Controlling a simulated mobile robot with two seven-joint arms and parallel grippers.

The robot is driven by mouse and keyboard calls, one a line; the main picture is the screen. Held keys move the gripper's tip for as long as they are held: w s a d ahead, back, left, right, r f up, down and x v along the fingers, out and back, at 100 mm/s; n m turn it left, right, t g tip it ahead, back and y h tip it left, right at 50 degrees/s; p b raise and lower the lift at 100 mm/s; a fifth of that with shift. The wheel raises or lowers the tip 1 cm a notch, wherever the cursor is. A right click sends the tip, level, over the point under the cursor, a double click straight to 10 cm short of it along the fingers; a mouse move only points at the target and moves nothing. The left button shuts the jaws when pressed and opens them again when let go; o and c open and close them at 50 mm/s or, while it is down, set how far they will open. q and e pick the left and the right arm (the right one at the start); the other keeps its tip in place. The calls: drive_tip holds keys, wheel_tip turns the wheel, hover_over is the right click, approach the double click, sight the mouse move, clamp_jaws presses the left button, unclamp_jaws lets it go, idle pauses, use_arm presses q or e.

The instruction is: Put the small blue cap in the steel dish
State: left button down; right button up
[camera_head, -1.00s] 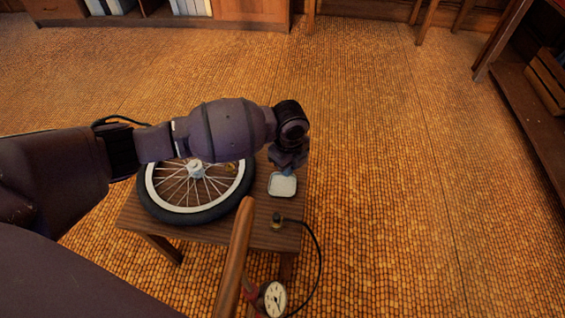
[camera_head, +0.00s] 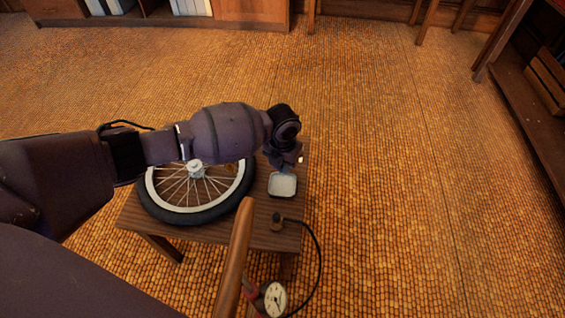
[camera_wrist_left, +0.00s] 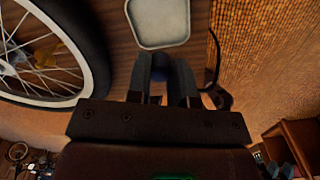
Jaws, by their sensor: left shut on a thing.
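The steel dish (camera_head: 283,185) is a small, shallow, pale square tray with rounded corners on the wooden stool, right of the wheel. It also shows at the top of the left wrist view (camera_wrist_left: 160,22) and looks empty where I can see it. My left gripper (camera_head: 284,169) is just beyond the dish's far edge in the head view. In the wrist view its fingers (camera_wrist_left: 161,62) are shut on the small blue cap (camera_wrist_left: 162,69), a dark blue shape mostly hidden between them. My right gripper is not in view.
A spoked wheel with a black tyre (camera_head: 190,213) covers the stool's left part. The stool top (camera_head: 262,238) is bare in front of the dish, near a hose end (camera_head: 277,222). A wooden handle (camera_head: 236,258) and a gauge (camera_head: 274,298) stand in front.

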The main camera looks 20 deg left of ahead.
sight(283, 186)
use_arm(q)
drive_tip(key=shift+s+f+b, duration=0.1)
drive_tip(key=shift+f+b, duration=0.6)
drive_tip(key=shift+f, duration=1)
drive_tip(key=shift+f+b, duration=1.25)
drive_tip(key=shift+f, duration=1.3)
drive_tip(key=shift+r, duration=0.1)
drive_tip(key=c, duration=0.9)
unclamp_jaws()
